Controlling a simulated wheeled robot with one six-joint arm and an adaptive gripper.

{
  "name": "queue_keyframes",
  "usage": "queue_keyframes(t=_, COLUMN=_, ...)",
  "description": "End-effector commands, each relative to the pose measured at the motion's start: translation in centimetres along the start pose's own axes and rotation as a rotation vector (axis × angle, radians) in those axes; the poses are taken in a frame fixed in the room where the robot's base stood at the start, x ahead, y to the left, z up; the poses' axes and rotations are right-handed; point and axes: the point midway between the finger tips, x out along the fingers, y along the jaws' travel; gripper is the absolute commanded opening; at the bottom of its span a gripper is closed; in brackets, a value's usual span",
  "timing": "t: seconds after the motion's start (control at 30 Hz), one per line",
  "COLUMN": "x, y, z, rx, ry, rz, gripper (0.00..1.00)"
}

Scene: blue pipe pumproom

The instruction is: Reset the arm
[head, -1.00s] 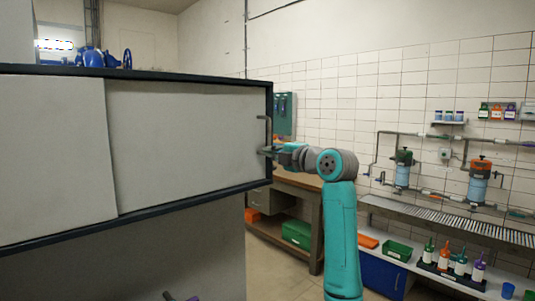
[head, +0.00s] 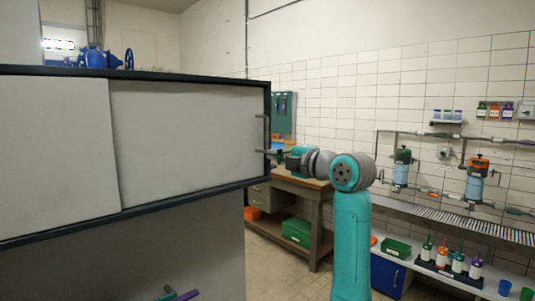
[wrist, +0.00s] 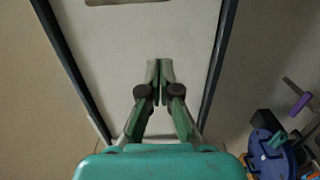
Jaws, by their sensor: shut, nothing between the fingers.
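My arm (head: 350,235) is teal and stands right of the grey cabinet, bent toward it. My gripper (head: 272,152) is beside the cabinet's right end, just below the door's bar handle (head: 262,130). In the wrist view my gripper (wrist: 160,62) has its two fingers together with nothing between them, in front of the pale door panel (wrist: 185,35). A bar (wrist: 125,2), seemingly the handle, shows at the top edge there, apart from the fingertips.
The cabinet (head: 185,135) with pale sliding panels and a dark frame fills the left. A workbench (head: 300,185) stands behind my gripper. A rack of bottles (head: 450,272) and a green bin (head: 396,247) are at lower right. Some floor (head: 285,265) is bare between.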

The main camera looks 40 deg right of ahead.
Motion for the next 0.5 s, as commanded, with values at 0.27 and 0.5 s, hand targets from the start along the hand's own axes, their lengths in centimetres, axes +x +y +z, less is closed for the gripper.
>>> queue_keyframes(t=0.27, x=-3.0, y=0.1, z=-0.1, rx=-0.001, ry=0.000, rz=0.002, gripper=0.00)
queue_keyframes(t=0.5, x=-3.2, y=0.0, z=-0.1, rx=-0.001, ry=0.001, rz=0.001, gripper=0.00)
